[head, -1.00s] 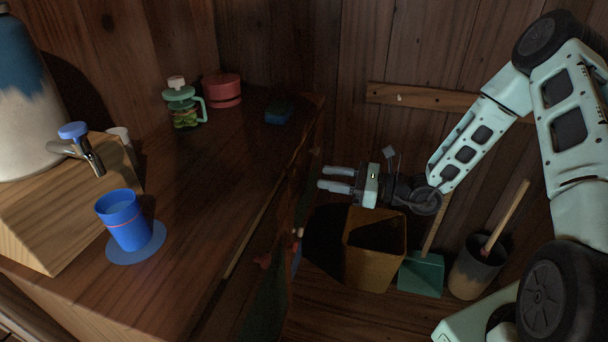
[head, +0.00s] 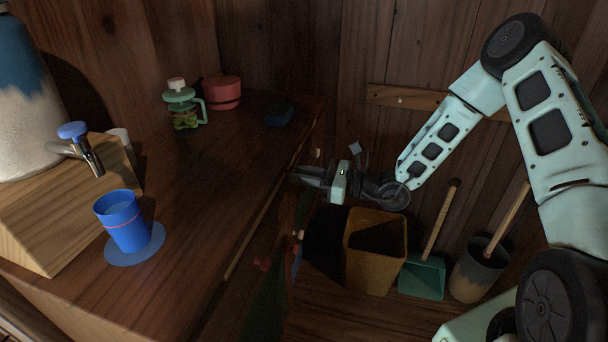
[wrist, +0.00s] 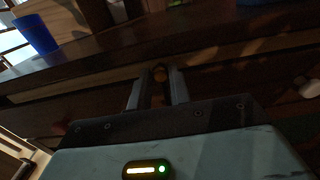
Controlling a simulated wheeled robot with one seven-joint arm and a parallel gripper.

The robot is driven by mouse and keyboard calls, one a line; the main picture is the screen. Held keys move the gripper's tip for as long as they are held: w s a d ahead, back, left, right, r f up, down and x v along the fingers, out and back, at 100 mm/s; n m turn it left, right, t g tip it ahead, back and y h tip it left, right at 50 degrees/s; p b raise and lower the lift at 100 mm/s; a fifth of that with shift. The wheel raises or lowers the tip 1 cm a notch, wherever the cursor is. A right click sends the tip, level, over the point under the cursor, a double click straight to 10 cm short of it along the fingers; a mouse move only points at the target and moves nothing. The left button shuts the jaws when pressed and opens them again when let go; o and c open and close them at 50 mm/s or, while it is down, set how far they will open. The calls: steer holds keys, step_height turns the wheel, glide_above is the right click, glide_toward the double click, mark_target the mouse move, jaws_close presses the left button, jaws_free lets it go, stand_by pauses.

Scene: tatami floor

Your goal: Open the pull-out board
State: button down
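The pull-out board (head: 250,242) shows as a pale wooden strip in the cabinet front under the dark counter top. In the wrist view its pale edge (wrist: 80,82) runs across below the counter edge. A small brownish knob (wrist: 160,73) is on the front, between my gripper's fingertips in that view. My gripper (head: 299,178) is at the cabinet front near the far end, its fingers pointing at it. The fingers (wrist: 158,85) are apart, one on each side of the knob. Whether they touch it is too dark to tell.
A blue cup (head: 127,222) on a coaster, a wooden box with a tap (head: 90,158), a green jug (head: 183,108) and a red pot (head: 222,92) stand on the counter (head: 190,190). A bin (head: 377,250), dustpan (head: 422,277) and bucket (head: 474,272) stand on the floor below my arm.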

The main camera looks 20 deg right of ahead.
steer(key=p+v, duration=0.6)
steer(key=v, duration=1.7)
steer(key=shift+p, duration=0.35)
steer(key=shift+s+d, duration=0.1)
steer(key=c, duration=1.3)
jaws_free()
steer(key=v, duration=1.7)
steer(key=shift+s+d, duration=0.15)
